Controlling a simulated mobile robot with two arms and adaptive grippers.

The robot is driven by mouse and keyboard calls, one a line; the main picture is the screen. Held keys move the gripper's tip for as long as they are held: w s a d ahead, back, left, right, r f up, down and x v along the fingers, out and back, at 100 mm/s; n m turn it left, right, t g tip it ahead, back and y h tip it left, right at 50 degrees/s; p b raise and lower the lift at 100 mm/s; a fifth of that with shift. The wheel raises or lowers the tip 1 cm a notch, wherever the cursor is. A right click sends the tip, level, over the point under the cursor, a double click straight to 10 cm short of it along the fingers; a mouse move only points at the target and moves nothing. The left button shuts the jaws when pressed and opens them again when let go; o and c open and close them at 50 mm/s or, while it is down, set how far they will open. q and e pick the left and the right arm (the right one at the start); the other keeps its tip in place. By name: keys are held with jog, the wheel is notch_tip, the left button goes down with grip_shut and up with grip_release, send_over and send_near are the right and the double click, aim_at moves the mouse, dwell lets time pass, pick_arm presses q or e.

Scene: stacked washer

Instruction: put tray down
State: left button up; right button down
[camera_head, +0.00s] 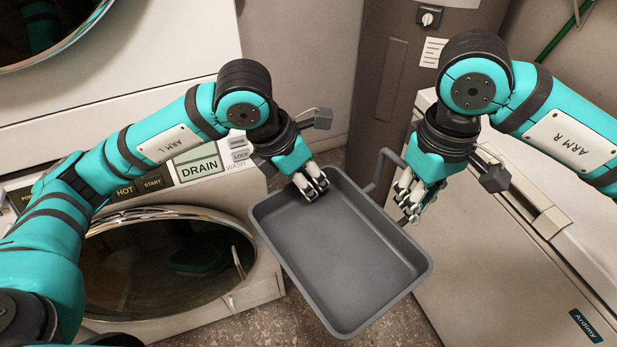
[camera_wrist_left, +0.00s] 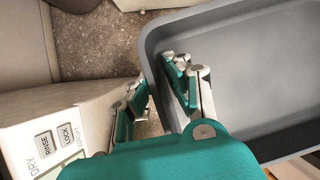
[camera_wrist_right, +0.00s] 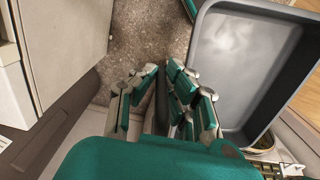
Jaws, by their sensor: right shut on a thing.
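A grey, empty, rectangular tray (camera_head: 335,240) is held up above the floor, between the washer and the white chest. It fills much of the left wrist view (camera_wrist_left: 255,75) and the right side of the right wrist view (camera_wrist_right: 240,60). My right gripper (camera_head: 410,200) is shut on the tray's right handle (camera_head: 376,172); its fingers close around the bar in the right wrist view (camera_wrist_right: 162,105). My left gripper (camera_head: 312,188) is at the tray's far left rim. Its fingers (camera_wrist_left: 158,95) stand apart, one inside the tray and one outside.
The washer (camera_head: 262,285), with its round door and control panel, stands close at the left. A white chest (camera_head: 480,290) with a latch stands at the right. Speckled floor (camera_head: 400,325) shows below the tray.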

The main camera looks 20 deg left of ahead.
jog(key=c, duration=1.3)
grip_release()
jog(key=shift+a+r, duration=0.1)
jog(key=shift+c, duration=0.2)
